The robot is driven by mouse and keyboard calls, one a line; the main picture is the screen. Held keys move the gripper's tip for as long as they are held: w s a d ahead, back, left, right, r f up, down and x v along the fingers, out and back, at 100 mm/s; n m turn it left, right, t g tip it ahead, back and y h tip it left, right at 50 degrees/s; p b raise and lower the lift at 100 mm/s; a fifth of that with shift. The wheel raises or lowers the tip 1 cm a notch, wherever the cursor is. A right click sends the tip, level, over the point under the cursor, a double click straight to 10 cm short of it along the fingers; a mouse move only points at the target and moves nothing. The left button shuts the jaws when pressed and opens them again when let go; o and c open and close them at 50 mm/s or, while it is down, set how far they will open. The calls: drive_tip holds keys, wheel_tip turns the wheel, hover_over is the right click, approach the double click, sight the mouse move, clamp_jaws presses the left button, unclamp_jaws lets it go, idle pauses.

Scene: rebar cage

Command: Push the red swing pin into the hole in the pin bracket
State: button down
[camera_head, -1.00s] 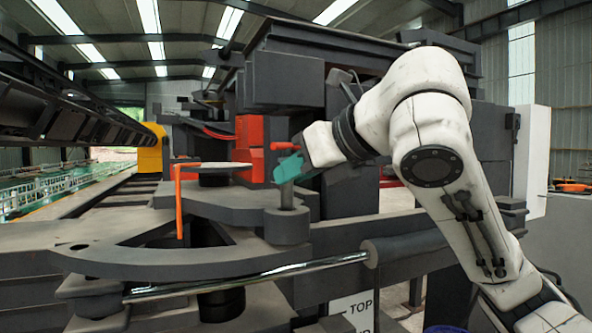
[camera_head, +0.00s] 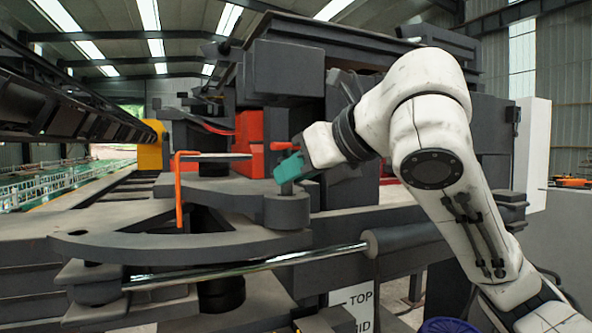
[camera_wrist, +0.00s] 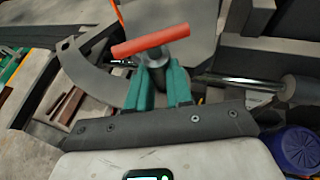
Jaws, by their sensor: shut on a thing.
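The red swing pin (camera_head: 282,146) has a red crossbar handle and a grey metal shaft. Its handle also shows in the wrist view (camera_wrist: 150,41). My gripper (camera_head: 288,168), with teal fingers, is shut around the shaft just below the handle; the fingers also show in the wrist view (camera_wrist: 157,80). The pin stands nearly upright. A short length of shaft shows below the fingers, meeting the top of the dark round boss of the pin bracket (camera_head: 287,213). The hole is hidden, so I cannot tell how deep the pin sits.
A bent orange rod (camera_head: 179,195) stands left of the bracket beside a flat grey plate (camera_head: 205,157). A shiny cylinder rod (camera_head: 250,268) runs below the bracket. The dark machine frame rises behind. A blue bucket (camera_wrist: 300,147) is at the lower right.

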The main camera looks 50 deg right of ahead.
drive_tip(key=shift+f+b, duration=0.6)
drive_tip(key=shift+f, duration=0.15)
drive_tip(key=c, duration=1)
unclamp_jaws()
drive_tip(key=shift+f, duration=0.1)
drive_tip(key=shift+o, duration=0.3)
drive_tip(key=shift+s, duration=0.2)
drive_tip(key=v, duration=1)
drive_tip(key=shift+s+r, duration=0.2)
drive_tip(key=shift+r, duration=0.05)
